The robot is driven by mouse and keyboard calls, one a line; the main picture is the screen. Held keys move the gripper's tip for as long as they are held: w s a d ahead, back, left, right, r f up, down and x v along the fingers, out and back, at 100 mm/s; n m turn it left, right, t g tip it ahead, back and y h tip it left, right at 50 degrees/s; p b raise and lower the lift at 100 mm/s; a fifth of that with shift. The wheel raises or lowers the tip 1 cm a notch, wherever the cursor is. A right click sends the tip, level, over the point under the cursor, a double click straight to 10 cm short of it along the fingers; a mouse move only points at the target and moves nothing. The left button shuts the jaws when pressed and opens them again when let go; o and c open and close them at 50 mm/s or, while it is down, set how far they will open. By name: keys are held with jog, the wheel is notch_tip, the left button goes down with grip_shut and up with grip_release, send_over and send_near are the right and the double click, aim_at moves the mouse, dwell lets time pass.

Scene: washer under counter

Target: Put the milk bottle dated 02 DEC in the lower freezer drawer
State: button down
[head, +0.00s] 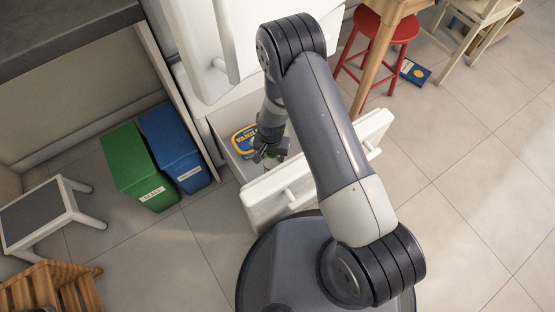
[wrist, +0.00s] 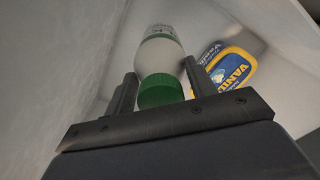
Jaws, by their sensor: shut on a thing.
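The milk bottle (wrist: 161,58) shows in the wrist view, with a green cap and a pale translucent body. The print on it is too small and cut off to read, so I cannot tell its date. My gripper (wrist: 160,90) is shut on the bottle at the cap end, one finger on each side. In the head view my gripper (head: 268,152) is down inside the open lower freezer drawer (head: 275,194); the bottle is mostly hidden there. I cannot tell whether the bottle touches the drawer floor.
A blue and yellow vanilla tub (head: 243,139) lies in the drawer, right of the bottle in the wrist view (wrist: 228,68). Green (head: 138,160) and blue (head: 174,145) bins stand left of the drawer. A red stool (head: 387,30) stands behind at the right. Open floor lies at the right.

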notch_tip(320, 180, down, 9)
jog(key=shift+f+b, duration=0.1)
jog(key=shift+b, duration=1)
jog(key=c, duration=0.5)
grip_release()
notch_tip(320, 180, up, 12)
jog(key=p, duration=0.3)
jog(key=shift+o, duration=0.4)
